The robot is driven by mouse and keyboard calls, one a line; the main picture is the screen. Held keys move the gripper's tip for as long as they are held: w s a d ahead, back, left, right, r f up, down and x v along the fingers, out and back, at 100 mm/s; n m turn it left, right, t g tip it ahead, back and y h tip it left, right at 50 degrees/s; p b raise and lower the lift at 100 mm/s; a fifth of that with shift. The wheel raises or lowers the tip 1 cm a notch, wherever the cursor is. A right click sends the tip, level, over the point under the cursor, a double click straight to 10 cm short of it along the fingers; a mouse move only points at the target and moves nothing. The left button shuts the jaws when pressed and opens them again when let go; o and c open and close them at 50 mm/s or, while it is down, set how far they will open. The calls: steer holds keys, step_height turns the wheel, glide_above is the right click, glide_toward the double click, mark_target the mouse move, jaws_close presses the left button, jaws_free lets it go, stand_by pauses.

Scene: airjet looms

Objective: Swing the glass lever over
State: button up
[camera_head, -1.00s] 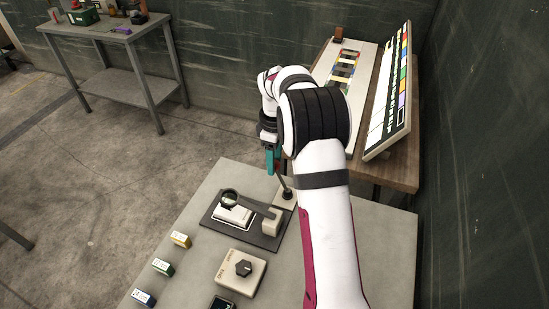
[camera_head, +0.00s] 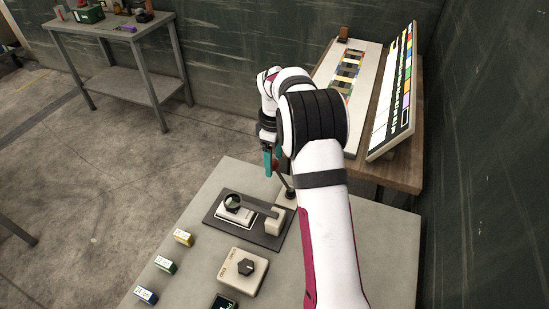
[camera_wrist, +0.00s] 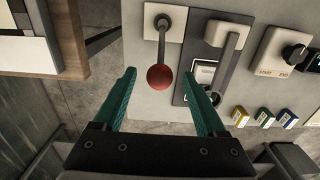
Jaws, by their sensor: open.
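The glass lever (camera_head: 258,206) is a dark arm with a round lens at its left end, pivoting on a pale block on a dark plate. The lens lies over a white card on that plate. The lever (camera_wrist: 229,60) also shows in the wrist view, right of my gripper, its lens end partly hidden by the right finger. My gripper (camera_wrist: 158,73) is open, with teal fingers apart and nothing held. A red ball knob on a metal stem (camera_wrist: 158,78) lies in line with the gap between the fingers. In the head view my gripper (camera_head: 270,162) is above the bench's far edge, apart from the glass lever.
A switch box (camera_head: 241,271) with a black knob stands in front of the plate. Yellow, green and blue small boxes (camera_head: 165,265) line the bench's left edge. A wooden table (camera_head: 404,171) with a colour chart is behind on the right. A metal side table (camera_head: 105,28) stands far left.

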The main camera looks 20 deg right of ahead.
steer(key=shift+r, duration=3.5)
step_height(320, 180, up, 14)
steer(key=s+a+r+m, duration=0.3)
steer(key=s+a+r, duration=0.1)
steer(key=s, duration=0.2)
steer(key=s+a+f+m, duration=0.3)
steer(key=s+f+m, duration=0.1)
steer(key=s, duration=0.5)
steer(key=s+a+f+m+y, duration=0.1)
steer(key=s+a+f+m, duration=0.2)
steer(key=s+f, duration=0.3)
steer(key=s+a+f+m, duration=0.4)
steer(key=s+a+f, duration=0.1)
steer(key=s, duration=0.8)
steer(key=shift+s+a+m+y, duration=0.15)
steer(key=shift+s+m+y, duration=0.15)
steer(key=shift+s+y, duration=0.1)
steer(key=shift+c, duration=0.3)
